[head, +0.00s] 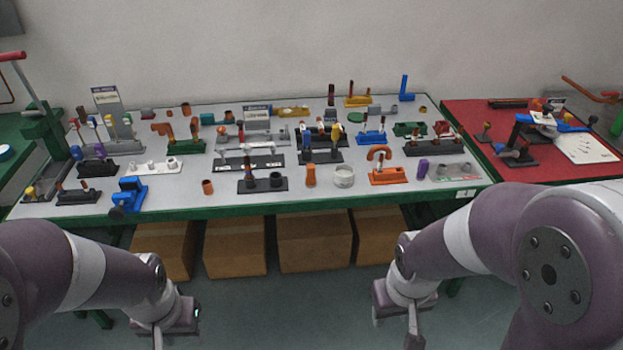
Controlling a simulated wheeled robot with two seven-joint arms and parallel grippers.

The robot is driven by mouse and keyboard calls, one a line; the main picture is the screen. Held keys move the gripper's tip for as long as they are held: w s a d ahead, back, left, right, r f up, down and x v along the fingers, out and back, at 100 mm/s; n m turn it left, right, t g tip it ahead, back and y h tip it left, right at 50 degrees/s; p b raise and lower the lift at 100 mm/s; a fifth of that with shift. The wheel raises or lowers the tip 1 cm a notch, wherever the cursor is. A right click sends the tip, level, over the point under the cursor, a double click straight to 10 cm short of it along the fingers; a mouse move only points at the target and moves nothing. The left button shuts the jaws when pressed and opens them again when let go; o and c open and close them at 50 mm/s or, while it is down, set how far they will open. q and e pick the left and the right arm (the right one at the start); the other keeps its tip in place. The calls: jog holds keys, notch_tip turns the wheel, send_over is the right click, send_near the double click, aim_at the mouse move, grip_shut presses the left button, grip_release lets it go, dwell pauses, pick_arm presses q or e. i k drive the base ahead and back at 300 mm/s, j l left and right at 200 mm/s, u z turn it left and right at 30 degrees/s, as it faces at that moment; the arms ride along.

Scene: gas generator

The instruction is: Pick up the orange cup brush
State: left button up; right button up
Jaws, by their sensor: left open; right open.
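Several small orange pieces stand on the grey tabletop (150,205) in the head view. One upright orange piece (310,175) is near the front middle. A short orange cylinder (208,187) stands at the front left, and smaller orange pieces stand at the back (186,108) and back right (423,110). They are too small for me to tell which is the cup brush. My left gripper (178,326) is open and empty, low in front of the table. My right gripper (395,318) is open and empty, also low in front. Their fingertips are partly cut off.
The table carries many fixtures, including a black holder (262,185), a white ring (344,176), an orange fixture (387,174) and a blue clamp (128,195). Cardboard boxes (315,245) stand beneath. A red-topped table (475,118) adjoins at right. The green front edge (240,212) lies between grippers and tabletop.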

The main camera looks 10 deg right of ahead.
aim_at(310, 182)
jog(key=i+j, duration=0.3)
jog(key=j, duration=0.2)
jog(key=i+l+u, duration=0.55)
jog(key=i+l, duration=0.05)
jog(key=l, duration=0.1)
